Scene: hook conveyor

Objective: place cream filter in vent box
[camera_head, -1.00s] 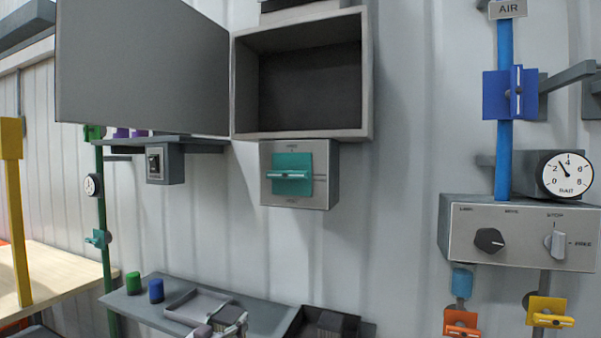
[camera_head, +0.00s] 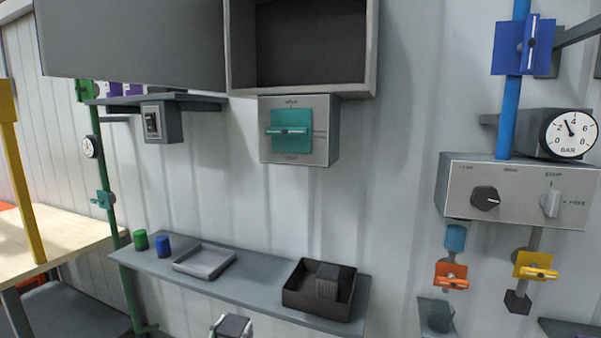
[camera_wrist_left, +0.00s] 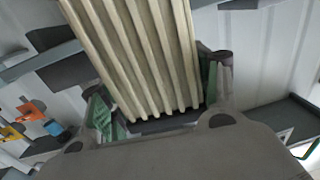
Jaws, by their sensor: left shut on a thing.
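The cream filter (camera_wrist_left: 140,50) is a pleated block. In the left wrist view it stands between the fingers of my left gripper (camera_wrist_left: 160,115), which is shut on it. In the head view my left gripper (camera_head: 232,326) shows only partly at the bottom edge, in front of the shelf, and the cream filter cannot be made out there. An open grey box (camera_head: 372,60), which looks like the vent box, is on the wall at the top, well above the gripper. Its door (camera_head: 135,45) is swung open to the left and its inside looks empty. My right gripper is out of view.
A shelf (camera_head: 262,287) holds an empty grey tray (camera_head: 203,262), a dark tray (camera_head: 318,308) with a dark block (camera_head: 335,281), and green and blue cylinders. A box with a teal handle (camera_head: 291,130) is under the vent box. A control box (camera_head: 515,190) is at right.

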